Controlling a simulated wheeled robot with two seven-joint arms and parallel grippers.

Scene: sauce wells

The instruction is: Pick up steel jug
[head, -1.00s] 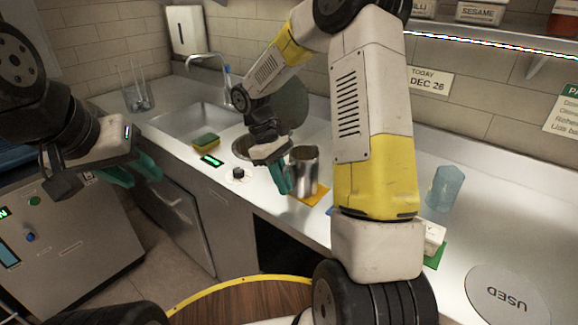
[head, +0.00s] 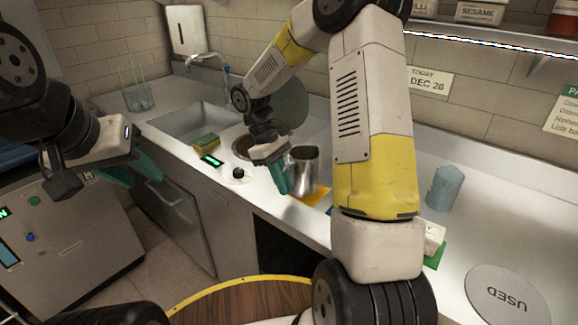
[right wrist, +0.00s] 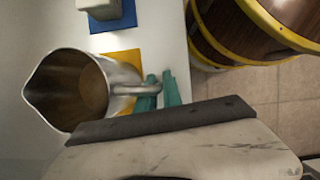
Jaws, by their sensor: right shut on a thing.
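The steel jug (head: 303,168) stands upright at the counter's front edge, over or beside an orange mat (head: 318,196). My right gripper (head: 280,180) is at the jug's left side in the head view. In the right wrist view the jug (right wrist: 80,90) shows its open mouth, spout to the left, with brown inside. Its handle (right wrist: 135,90) runs between the green fingers of my right gripper (right wrist: 160,92), which are shut on it. My left gripper (head: 132,172) hangs at the left, away from the jug, with its green fingers seen from the side; its opening is unclear.
A sink (head: 195,125) with a sponge (head: 205,142) at its edge lies left of the jug. A blue cup (head: 444,188) and a round USED mat (head: 508,292) are to the right. In the wrist view, a white block on a blue mat (right wrist: 112,22) is near the jug.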

